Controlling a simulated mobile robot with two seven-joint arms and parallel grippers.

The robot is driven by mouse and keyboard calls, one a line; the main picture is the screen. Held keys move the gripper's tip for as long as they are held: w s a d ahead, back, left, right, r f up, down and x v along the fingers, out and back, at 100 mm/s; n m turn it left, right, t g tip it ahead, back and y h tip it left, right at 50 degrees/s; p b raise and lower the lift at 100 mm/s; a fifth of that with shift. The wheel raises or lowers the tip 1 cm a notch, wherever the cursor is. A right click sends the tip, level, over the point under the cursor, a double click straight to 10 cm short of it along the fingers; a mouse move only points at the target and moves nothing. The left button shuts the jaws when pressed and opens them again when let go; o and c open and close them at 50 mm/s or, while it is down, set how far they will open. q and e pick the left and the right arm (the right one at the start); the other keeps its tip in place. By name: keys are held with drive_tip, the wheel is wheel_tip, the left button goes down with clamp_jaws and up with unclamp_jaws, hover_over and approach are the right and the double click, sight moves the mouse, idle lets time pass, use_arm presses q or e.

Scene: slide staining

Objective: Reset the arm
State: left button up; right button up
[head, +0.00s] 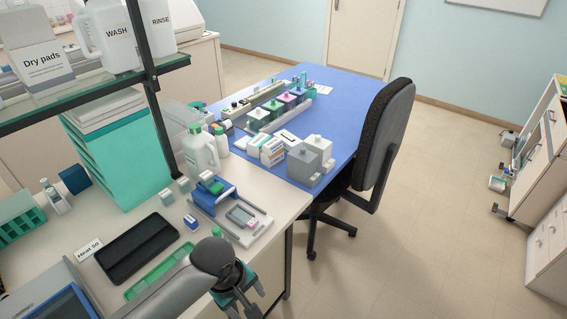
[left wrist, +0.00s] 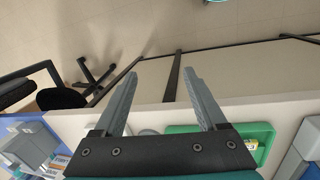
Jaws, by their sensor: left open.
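My left arm comes in from the bottom left in the head view, and its gripper (head: 245,302) is low in the picture near the bench's front edge. In the left wrist view the two grey fingers (left wrist: 158,80) stand wide apart with nothing between them. The bench edge and floor show beyond them. The gripper is open and empty. The arm hides part of a green tray (head: 152,285) on the bench; the tray also shows in the left wrist view (left wrist: 262,128), behind the right finger. My right gripper is not seen.
A dark flat plate (head: 136,247) lies behind the green tray. A blue-and-white device (head: 213,195) stands to its right. Bottles and boxes stand farther back, staining jars on the blue table (head: 345,98). A shelf post (head: 150,90) rises at left. An office chair (head: 385,130) stands right; floor there is clear.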

use_arm(q)
drive_tip(key=s+a+f+m+t+y+b, duration=0.15)
drive_tip(key=s+a+f+b, duration=0.25)
drive_tip(key=f, duration=1)
drive_tip(key=s+a+f+m+g+h+b, duration=0.1)
drive_tip(key=s+a+f+m+b, duration=0.25)
drive_tip(key=f, duration=1.05)
drive_tip(key=s+a+f+m+b, duration=0.1)
drive_tip(key=s+f+m+b, duration=0.2)
drive_tip(key=s+f, duration=0.5)
drive_tip(key=s+a+f+m+y+b, duration=0.1)
drive_tip(key=s+f, duration=0.6)
drive_tip(key=s, duration=0.8)
drive_tip(key=shift+s+a+f+m+b, duration=0.4)
drive_tip(key=shift+a+m+b, duration=0.35)
drive_tip(key=shift+m+b, duration=0.35)
